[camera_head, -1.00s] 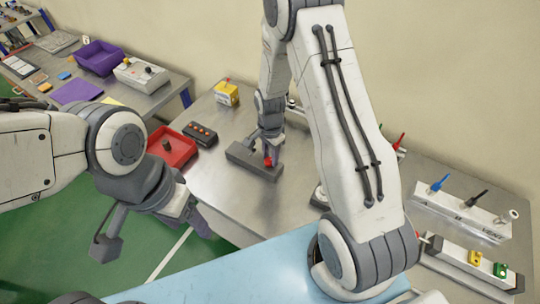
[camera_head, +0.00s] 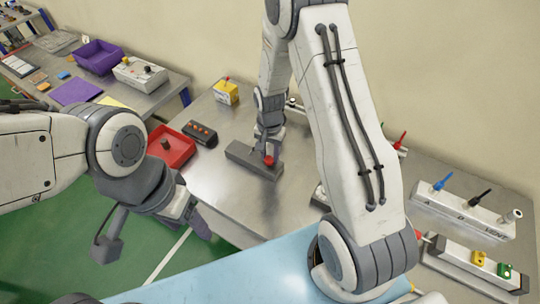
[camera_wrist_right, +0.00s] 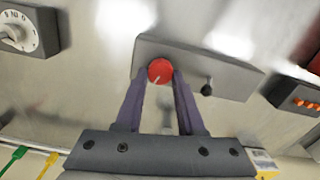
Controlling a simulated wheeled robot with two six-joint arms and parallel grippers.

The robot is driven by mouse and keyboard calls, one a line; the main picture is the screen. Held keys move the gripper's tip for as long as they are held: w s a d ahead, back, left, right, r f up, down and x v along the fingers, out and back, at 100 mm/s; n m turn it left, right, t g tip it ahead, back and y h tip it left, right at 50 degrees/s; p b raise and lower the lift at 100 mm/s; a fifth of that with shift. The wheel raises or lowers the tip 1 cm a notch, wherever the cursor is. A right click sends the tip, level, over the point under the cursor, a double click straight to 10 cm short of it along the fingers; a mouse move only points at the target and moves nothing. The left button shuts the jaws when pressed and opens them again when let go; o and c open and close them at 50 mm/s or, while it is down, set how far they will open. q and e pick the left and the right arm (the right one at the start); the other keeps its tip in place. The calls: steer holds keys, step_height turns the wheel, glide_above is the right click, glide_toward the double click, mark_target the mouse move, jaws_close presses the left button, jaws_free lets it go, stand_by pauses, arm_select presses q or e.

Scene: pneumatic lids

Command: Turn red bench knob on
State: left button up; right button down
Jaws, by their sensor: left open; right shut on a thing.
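The red bench knob (camera_head: 269,160) sits on a dark grey block (camera_head: 240,153) on the metal bench. In the right wrist view, the round red knob (camera_wrist_right: 160,71) has a pale pointer line slanting toward the lower left. My right gripper (camera_head: 268,152) comes down over it, and in its wrist view the purple fingers (camera_wrist_right: 160,82) are closed on the knob's two sides. A small black knob (camera_wrist_right: 207,88) is on the same grey block (camera_wrist_right: 225,80). My left gripper (camera_head: 195,218) is open and empty over the green floor, left of the bench; its fingers are partly unclear.
A red tray (camera_head: 181,150), an orange-button box (camera_head: 201,132) and a yellow box (camera_head: 226,92) stand behind and left of the block. A valve panel (camera_head: 470,213) with coloured levers is at the right. My right arm hides part of the bench.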

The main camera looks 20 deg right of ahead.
mark_target(268, 158)
steer(key=n+b, duration=0.1)
steer(key=n, duration=0.5)
steer(key=shift+a+n, duration=0.15)
steer(key=shift+n, duration=0.15)
steer(key=n, duration=0.6)
steer(key=shift+a+b, duration=0.1)
steer(key=shift+b, duration=0.3)
steer(key=c, duration=0.5)
jaws_free()
step_height(268, 158, up, 10)
steer(key=shift+r+b, duration=0.25)
steer(key=shift+b, duration=0.8)
